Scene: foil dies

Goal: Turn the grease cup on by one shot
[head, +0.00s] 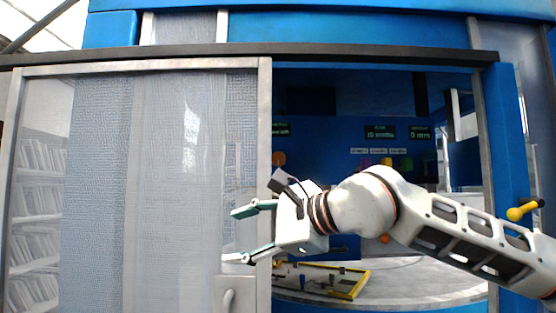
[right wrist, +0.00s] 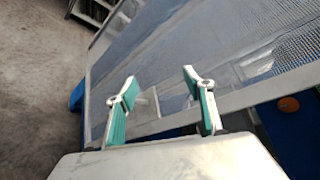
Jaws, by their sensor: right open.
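No part can be clearly made out as the grease cup in either view. A yellow knob or lever (head: 524,209) sticks out at the blue right post of the machine in the head view; I cannot tell whether it belongs to the grease cup. My right gripper (head: 238,235) is open and empty, in front of the sliding door's right edge, with its fingers pointing left. Its two teal fingers also show apart in the right wrist view (right wrist: 160,88). My left gripper is not in view.
A mesh sliding door (head: 180,170) with a pale handle (head: 229,296) covers the machine's left side. The right side is open, with a yellow-edged frame (head: 350,291) on a pale round table (head: 425,282). Bare floor (right wrist: 40,110) lies left in the wrist view.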

